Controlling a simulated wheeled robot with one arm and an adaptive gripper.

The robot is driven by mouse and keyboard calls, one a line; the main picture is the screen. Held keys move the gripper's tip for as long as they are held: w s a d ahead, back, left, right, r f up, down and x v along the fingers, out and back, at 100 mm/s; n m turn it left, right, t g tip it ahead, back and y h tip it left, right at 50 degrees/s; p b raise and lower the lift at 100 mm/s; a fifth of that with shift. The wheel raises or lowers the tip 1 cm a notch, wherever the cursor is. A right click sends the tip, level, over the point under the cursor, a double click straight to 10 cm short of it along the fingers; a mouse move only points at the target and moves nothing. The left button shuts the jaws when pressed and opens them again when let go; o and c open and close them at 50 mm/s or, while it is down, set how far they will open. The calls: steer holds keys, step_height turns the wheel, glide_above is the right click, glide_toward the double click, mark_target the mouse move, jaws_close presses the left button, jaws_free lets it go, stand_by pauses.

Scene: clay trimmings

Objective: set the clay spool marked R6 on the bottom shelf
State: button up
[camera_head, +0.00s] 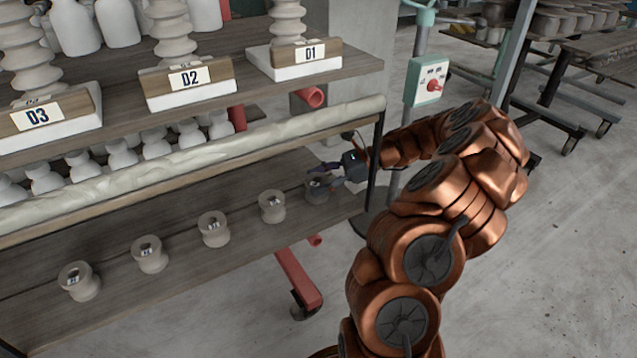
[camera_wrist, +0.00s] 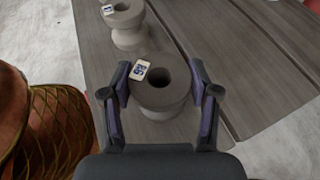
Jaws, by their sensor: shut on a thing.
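My gripper (camera_head: 325,177) is at the right end of the bottom shelf (camera_head: 120,288). Its fingers are closed around a grey clay spool (camera_head: 317,194), one on each side. In the wrist view the held spool (camera_wrist: 162,104) is upright between the fingers, its top hole visible. A small white tag (camera_wrist: 141,70) on its rim shows rotated blue marking that looks like R6. The spool is at shelf level; I cannot tell whether its base touches the boards. A similar spool (camera_head: 272,206) stands just left of it, apart; it also shows in the wrist view (camera_wrist: 127,26).
More tagged spools stand in a row leftward (camera_head: 214,230), (camera_head: 150,254), (camera_head: 79,281). A clay-crusted rail (camera_head: 200,155) runs above the bottom shelf. A dark post (camera_head: 376,160) stands close to my gripper on the right. The upper shelf holds blocks marked D1 (camera_head: 308,54), D2, D3.

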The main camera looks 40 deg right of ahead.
steer(key=o, duration=1.4)
steer(key=shift+d+r, duration=0.1)
steer(key=shift+r, duration=0.05)
steer(key=shift+p+v, duration=2.2)
steer(key=shift+v, duration=3.7)
steer(key=shift+s, duration=0.15)
